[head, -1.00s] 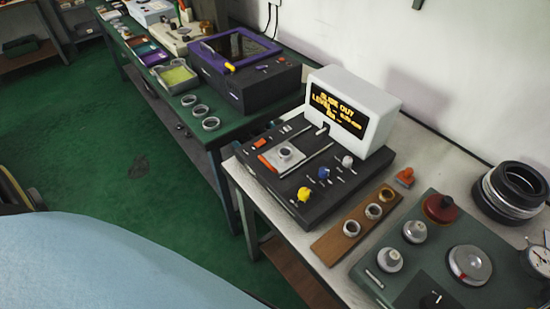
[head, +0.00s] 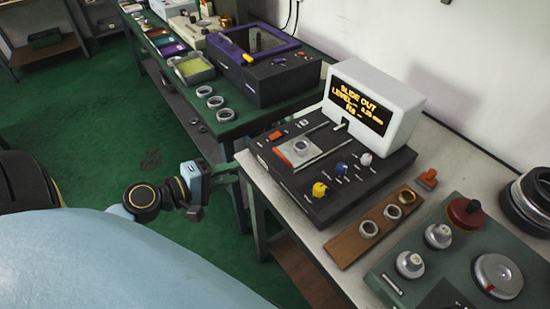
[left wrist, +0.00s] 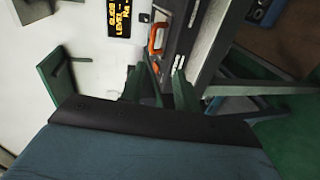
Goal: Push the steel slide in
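The steel slide (head: 300,150) lies between two rails on top of a dark instrument, with a ring on it and an orange handle (head: 281,157) at its near left end. The instrument's display (head: 358,104) reads "SLIDE OUT". My left gripper (head: 228,172) is beside the table's left edge, short of the instrument and apart from the slide. In the left wrist view its two dark fingers (left wrist: 160,80) stand apart with nothing held between them, and the orange handle (left wrist: 156,38) shows beyond their tips. My right gripper is out of view.
Yellow, blue and white knobs (head: 320,189) stand on the instrument's near side. A wooden strip (head: 350,245) with rings and a green device (head: 455,265) lie to the right. A purple-framed machine (head: 265,70) is on the green bench behind. Green floor is open at left.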

